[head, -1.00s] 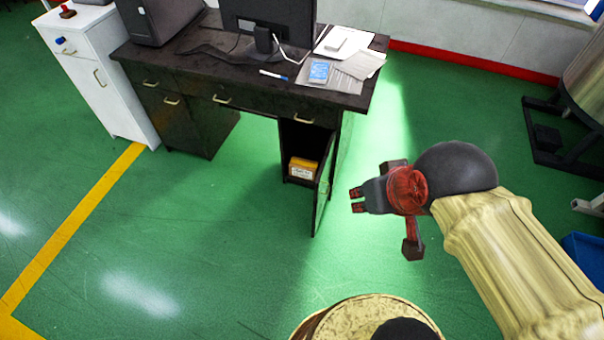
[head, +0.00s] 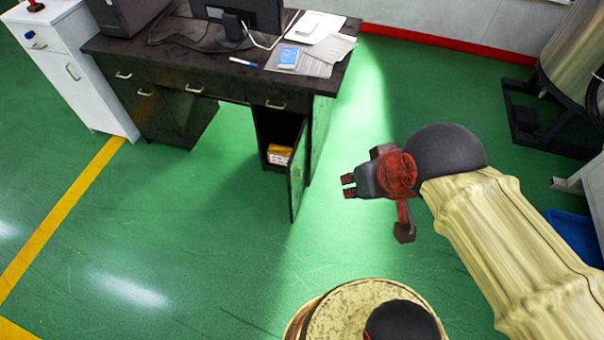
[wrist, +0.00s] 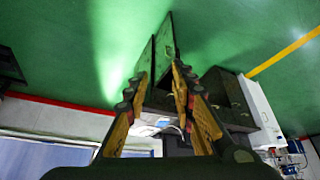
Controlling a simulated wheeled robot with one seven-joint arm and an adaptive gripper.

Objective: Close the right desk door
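The dark desk (head: 232,87) stands at the upper left of the head view. Its right door (head: 298,172) hangs wide open, swung out toward me from the right-hand compartment. My gripper (head: 348,186) is in the air to the right of the door, pointing left toward it, with a gap between them. In the wrist view the picture is upside down; my two fingers (wrist: 160,100) are apart and nothing is held. The door (wrist: 166,48) shows beyond the fingertips there, and the desk lies partly hidden behind the fingers.
A yellow box (head: 279,154) sits inside the open compartment. A monitor (head: 243,14) and papers (head: 322,48) lie on the desktop. A white cabinet (head: 75,70) stands left of the desk. A metal tank (head: 582,45) on a dark frame is at the right. Green floor around the door is clear.

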